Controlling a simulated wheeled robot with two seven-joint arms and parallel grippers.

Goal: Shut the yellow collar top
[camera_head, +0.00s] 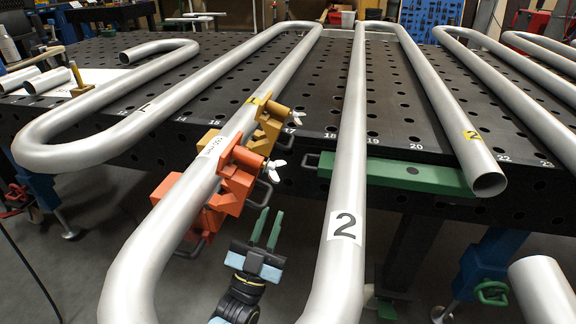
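The yellow collar (269,131) sits at the silver pipe (210,165) near the table's front edge. Yellow parts show on both sides of the pipe, and the pipe's upper surface between them is bare, so its top appears swung open on the right side. A white wing nut (297,117) sticks out at its right. My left gripper (267,226) is below and in front of it, well apart, with two green fingers pointing up and a gap between them. It is open and empty. My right gripper is not in view.
An orange collar (236,182) with a wing nut is on the same pipe, between my gripper and the yellow collar. A pipe marked 2 (345,170) runs close on the right. A green bar (410,173) lies along the edge of the perforated black table (400,110).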

